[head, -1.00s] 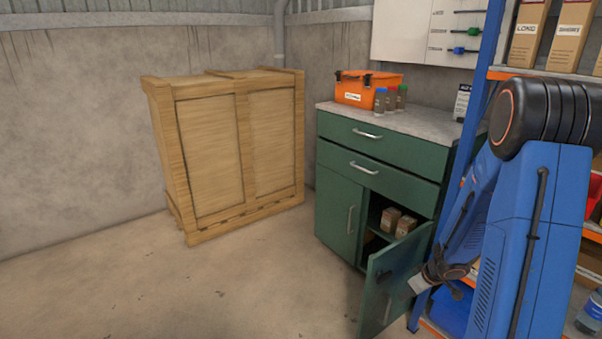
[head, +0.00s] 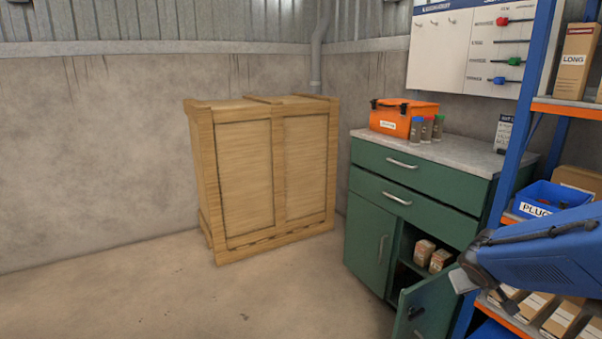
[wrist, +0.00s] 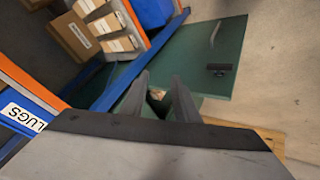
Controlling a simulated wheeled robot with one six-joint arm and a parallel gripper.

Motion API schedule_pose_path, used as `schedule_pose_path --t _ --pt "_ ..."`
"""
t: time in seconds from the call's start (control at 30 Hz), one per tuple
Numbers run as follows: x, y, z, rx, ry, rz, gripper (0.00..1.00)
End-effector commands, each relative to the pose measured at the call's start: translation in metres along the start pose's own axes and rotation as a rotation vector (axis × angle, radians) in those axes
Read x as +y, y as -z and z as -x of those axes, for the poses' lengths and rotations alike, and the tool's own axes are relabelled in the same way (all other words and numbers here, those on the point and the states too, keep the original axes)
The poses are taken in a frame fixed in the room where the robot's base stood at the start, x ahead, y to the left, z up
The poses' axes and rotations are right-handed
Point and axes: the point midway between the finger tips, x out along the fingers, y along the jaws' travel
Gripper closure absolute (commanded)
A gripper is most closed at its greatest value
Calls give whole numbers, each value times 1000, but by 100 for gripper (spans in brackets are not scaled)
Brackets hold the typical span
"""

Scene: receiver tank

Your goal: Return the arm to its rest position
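My blue arm (head: 545,250) reaches in from the right edge of the head view, in front of the shelf rack. In the wrist view my gripper (wrist: 162,78) shows two dark fingers standing apart, with nothing held between them. The gap between the fingertips looks onto the cabinet, where a small brownish patch shows. The fingers appear clear of the door, though the distance is hard to judge.
The green cabinet (head: 372,215) has its right door (head: 425,305) open, with small boxes (head: 430,255) inside. An orange toolbox (head: 403,118) stands on top. The shelf rack (head: 520,130) with a blue bin (head: 550,195) is close to my arm. A wooden crate (head: 270,180) stands left; floor in front is clear.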

Motion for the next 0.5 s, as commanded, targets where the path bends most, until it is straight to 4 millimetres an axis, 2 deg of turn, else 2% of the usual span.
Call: schedule_pose_path --t 0.03,0.27,0.5 --pt "-1 -4 16 -1 -2 -16 72" --pt "-15 -33 75 -46 37 -83 72" --pt "-46 -71 134 -91 149 -128 72"
